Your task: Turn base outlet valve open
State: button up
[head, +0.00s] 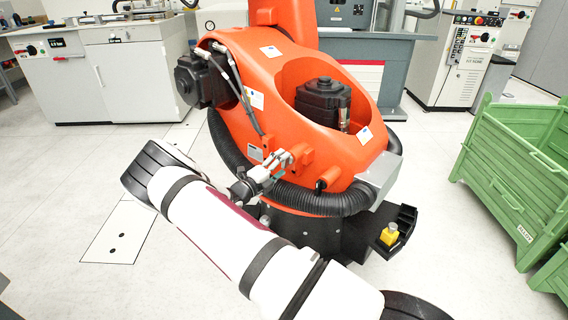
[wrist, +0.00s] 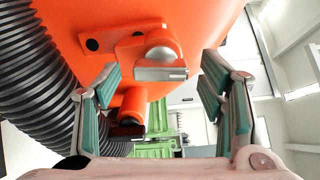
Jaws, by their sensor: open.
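A silver-grey valve handle (wrist: 160,66) sits on an orange mount on the underside of the large orange robot base (head: 235,130). I take it to be the base outlet valve. My gripper (wrist: 162,72) is open, with one finger left and one right of the handle. The handle lies between the fingertips in the picture; whether they touch it I cannot tell, and no grip shows. In the head view my gripper (head: 274,165) is close against the orange base, and the handle is not clear there.
A black corrugated hose (wrist: 55,75) runs along the left of the wrist view, close to my left finger. An orange stub with a dark end (wrist: 130,118) is below the handle. Green crates (head: 515,170) stand at the right. A yellow block (head: 389,235) sits by the base foot.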

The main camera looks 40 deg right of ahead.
jog(key=v, duration=0.9)
jog(key=shift+a, duration=0.4)
jog(key=shift+s+r, duration=0.1)
